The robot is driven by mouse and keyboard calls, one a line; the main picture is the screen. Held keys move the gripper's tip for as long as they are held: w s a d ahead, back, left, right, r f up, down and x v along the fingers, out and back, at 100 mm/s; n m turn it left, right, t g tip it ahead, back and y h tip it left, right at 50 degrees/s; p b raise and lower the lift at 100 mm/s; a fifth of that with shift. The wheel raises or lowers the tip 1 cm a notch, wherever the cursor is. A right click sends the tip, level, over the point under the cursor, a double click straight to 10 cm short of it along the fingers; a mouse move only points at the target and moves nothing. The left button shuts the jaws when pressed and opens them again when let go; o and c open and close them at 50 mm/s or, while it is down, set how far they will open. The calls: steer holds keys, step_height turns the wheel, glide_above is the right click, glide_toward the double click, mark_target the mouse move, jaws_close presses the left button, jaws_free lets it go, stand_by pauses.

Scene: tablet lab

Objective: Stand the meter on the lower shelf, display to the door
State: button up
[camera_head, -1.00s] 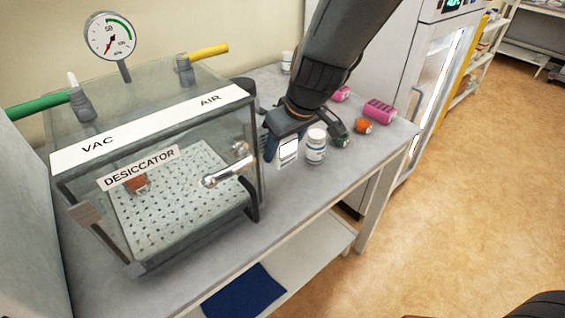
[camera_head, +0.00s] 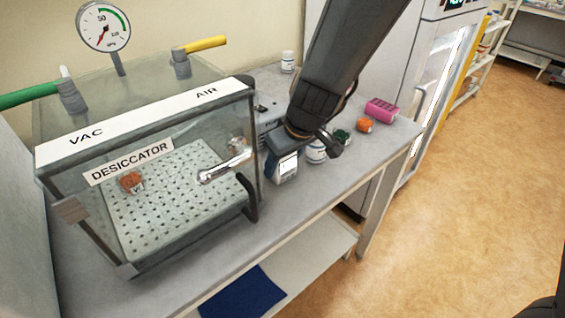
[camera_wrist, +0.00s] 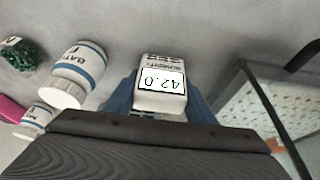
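The meter (camera_head: 286,168) is a small white block with a lit display. In the wrist view the meter (camera_wrist: 161,98) shows "42.0", upside down in the picture. My gripper (camera_head: 281,157) is shut on it, with blue fingers on both sides; in the wrist view my gripper (camera_wrist: 160,104) partly hides its lower end. The meter is over the bench, beside the desiccator (camera_head: 128,163); I cannot tell whether it touches the bench top. The desiccator has a glass front with a handle (camera_head: 224,167) and a perforated plate (camera_head: 185,195) inside. A low shelf (camera_head: 312,258) runs under the bench.
A white bottle (camera_head: 316,153) stands close right of the meter. A green item (camera_head: 342,136), an orange item (camera_head: 365,125) and a pink rack (camera_head: 381,110) are farther right. A blue mat (camera_head: 240,292) lies on the low shelf. The floor at right is clear.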

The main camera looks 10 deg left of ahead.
steer(key=o, duration=0.4)
steer(key=shift+p, duration=0.3)
steer(key=shift+d+v, duration=0.2)
steer(key=shift+v, duration=3.75)
